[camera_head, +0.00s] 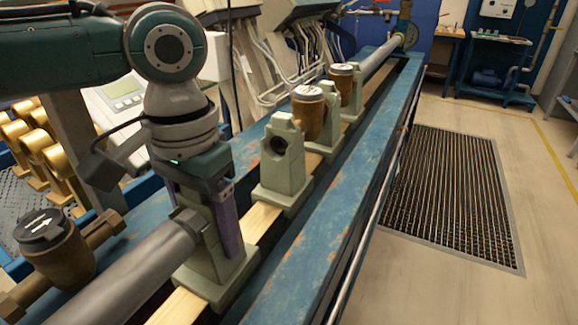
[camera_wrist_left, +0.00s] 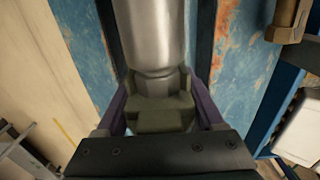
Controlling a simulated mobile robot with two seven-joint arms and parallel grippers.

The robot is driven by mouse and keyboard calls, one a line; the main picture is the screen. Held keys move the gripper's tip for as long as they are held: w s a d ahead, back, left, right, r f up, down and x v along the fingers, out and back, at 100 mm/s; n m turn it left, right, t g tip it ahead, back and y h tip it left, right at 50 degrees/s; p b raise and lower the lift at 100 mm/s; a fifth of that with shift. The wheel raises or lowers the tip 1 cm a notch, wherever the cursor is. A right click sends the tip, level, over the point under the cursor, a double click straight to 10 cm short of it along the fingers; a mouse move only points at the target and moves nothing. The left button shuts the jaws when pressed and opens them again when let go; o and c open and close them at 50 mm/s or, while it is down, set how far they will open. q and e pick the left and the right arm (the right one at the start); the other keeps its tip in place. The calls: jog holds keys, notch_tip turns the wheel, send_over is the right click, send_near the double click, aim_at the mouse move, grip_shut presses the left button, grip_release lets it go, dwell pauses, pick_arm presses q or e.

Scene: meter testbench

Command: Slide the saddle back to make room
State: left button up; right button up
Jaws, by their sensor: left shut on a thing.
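My left gripper (camera_head: 215,225) points down with its purple fingers on either side of a grey-green saddle (camera_head: 218,283) and is shut on it. The saddle stands on the pale wooden rail (camera_head: 262,221) of the blue bench. In the left wrist view the saddle (camera_wrist_left: 160,112) sits between the two fingers (camera_wrist_left: 160,118), with a grey metal pipe (camera_wrist_left: 150,35) against it. The pipe (camera_head: 135,270) also shows in the head view, running to the lower left. A second saddle (camera_head: 284,172) stands farther along the rail, apart from the held one. My right gripper is not in view.
Brown meters with dark caps (camera_head: 308,112) stand between saddles farther along the rail. Another brown meter (camera_head: 58,255) is at lower left, beside the pipe. Short bare rail separates the held saddle from the second one. The blue bench beam (camera_head: 330,215) runs along the right.

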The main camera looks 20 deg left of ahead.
pick_arm(q)
grip_shut()
dwell(0.3)
jog(key=shift+r, duration=0.1)
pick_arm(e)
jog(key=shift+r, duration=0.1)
pick_arm(q)
jog(key=shift+s+p, duration=0.25)
jog(key=shift+p, duration=0.2)
jog(key=shift+s, duration=0.55)
jog(key=o, duration=0.7)
grip_release()
jog(key=shift+a, duration=0.1)
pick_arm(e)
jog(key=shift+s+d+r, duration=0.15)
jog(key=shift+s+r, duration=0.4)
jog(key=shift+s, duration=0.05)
pick_arm(q)
notch_tip(320, 180, up, 10)
jog(key=shift+f+p, duration=0.1)
jog(key=shift+p, duration=0.75)
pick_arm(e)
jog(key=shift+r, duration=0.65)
